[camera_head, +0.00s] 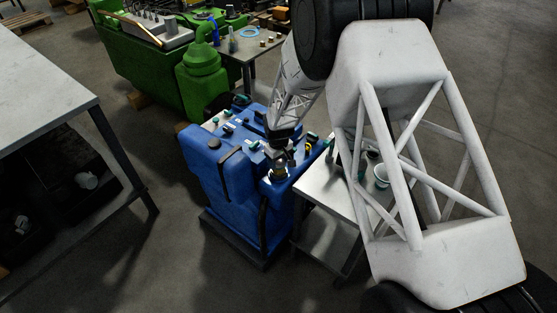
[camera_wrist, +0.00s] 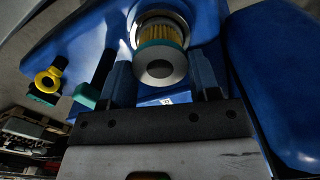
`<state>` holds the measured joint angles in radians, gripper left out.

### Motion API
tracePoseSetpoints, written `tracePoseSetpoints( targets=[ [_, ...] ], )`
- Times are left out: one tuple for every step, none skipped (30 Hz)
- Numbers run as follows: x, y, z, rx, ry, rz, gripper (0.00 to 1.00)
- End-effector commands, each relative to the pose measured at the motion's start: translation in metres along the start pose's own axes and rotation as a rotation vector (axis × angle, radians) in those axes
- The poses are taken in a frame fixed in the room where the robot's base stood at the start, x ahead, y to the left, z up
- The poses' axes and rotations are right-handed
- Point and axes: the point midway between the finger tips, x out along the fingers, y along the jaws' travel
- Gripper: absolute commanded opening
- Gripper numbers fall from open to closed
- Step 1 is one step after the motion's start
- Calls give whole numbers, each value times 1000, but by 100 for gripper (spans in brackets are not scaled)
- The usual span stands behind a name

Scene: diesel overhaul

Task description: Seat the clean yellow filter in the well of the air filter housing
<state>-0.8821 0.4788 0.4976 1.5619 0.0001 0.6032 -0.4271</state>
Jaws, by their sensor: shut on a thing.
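The yellow filter (camera_wrist: 160,48) has yellow pleats, a teal band and a grey end cap facing the wrist camera. My gripper (camera_wrist: 162,72) is shut on it, with one dark finger on each side. Beyond the filter, the pale round rim (camera_wrist: 140,20) of a well shows in the blue housing (camera_wrist: 95,30). The filter's far end lines up with this opening; how deep it reaches is hidden. In the head view, my gripper (camera_head: 280,163) points down at the blue unit's right part, and the filter (camera_head: 279,173) is small and dark below it.
The blue unit (camera_head: 230,180) carries several small fittings on top. A yellow ring handle (camera_wrist: 48,79) and a teal-ended part (camera_wrist: 85,96) are left of my gripper. A green engine (camera_head: 145,55) stands behind.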

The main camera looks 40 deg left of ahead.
Motion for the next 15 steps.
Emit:
tracePoseSetpoints(
  targets=[
    [1, 0, 0, 0, 0, 0, 33],
    [2, 0, 0, 0, 0, 0, 33],
    [2, 0, 0, 0, 0, 0, 33],
    [3, 0, 0, 0, 0, 0, 33],
    [4, 0, 0, 0, 0, 0, 33],
    [5, 0, 0, 0, 0, 0, 33],
    [5, 0, 0, 0, 1, 0, 33],
    [6, 0, 0, 0, 1, 0, 33],
    [7, 0, 0, 0, 1, 0, 33],
    [7, 0, 0, 0, 1, 0, 33],
    [8, 0, 0, 0, 1, 0, 33],
    [9, 0, 0, 0, 1, 0, 33],
    [9, 0, 0, 0, 1, 0, 33],
    [10, 0, 0, 0, 1, 0, 33],
    [11, 0, 0, 0, 1, 0, 33]
  ],
)
